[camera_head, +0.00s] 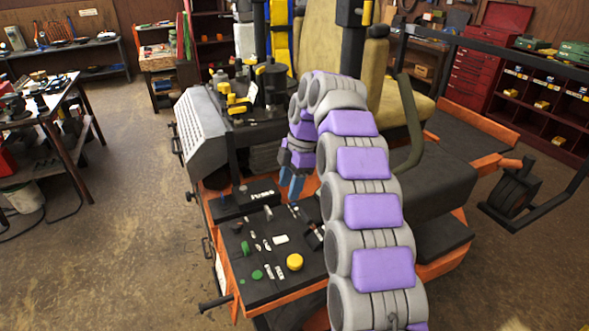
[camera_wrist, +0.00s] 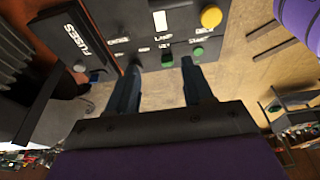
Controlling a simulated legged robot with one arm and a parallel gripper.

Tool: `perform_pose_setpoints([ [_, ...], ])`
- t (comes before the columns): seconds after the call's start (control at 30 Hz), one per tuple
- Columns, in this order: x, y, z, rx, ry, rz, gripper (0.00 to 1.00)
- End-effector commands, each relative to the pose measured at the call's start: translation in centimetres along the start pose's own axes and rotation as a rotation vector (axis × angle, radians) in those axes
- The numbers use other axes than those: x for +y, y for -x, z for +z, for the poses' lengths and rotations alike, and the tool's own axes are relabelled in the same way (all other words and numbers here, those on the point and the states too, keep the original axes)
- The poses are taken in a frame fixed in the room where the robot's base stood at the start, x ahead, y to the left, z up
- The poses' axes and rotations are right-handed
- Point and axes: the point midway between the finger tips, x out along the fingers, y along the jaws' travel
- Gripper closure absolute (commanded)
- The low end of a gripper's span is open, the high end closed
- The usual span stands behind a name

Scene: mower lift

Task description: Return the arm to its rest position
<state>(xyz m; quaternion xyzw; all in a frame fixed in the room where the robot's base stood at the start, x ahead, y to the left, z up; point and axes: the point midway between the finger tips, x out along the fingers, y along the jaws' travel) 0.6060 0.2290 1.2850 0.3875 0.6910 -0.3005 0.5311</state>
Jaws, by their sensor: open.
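My arm, grey with purple pads, rises from the lower right of the head view and bends over at the top. My gripper (camera_head: 292,186) hangs down from it, above the rear part of the mower's black control panel (camera_head: 262,306). In the wrist view my gripper (camera_wrist: 158,75) shows two dark fingers spread apart with nothing between them. A green button (camera_wrist: 167,61) appears between the fingertips in that view; whether they touch the panel cannot be told.
The orange mower carries a yellow button (camera_head: 294,262) on its panel and a tan seat (camera_head: 415,104) behind. A grey hood (camera_head: 200,127) stands left of my gripper. A cluttered workbench (camera_head: 45,112) is at far left. Bare floor (camera_head: 120,190) lies between.

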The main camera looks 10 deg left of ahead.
Motion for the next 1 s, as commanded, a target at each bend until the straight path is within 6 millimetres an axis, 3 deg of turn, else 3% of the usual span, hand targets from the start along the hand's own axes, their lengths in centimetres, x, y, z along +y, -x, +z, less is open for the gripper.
perform_pose_setpoints([
  [0.17,-0.5,0.3,0.1,0.0,-0.028,0.001,0.49],
  [0.37,-4.1,1.7,0.4,0.0,-0.223,-0.002,0.49],
  [0.67,-12.4,2.8,0.9,-0.027,-0.638,-0.011,0.49],
  [1.0,-23.4,1.2,0.9,-0.09,-1.109,-0.003,0.49],
])
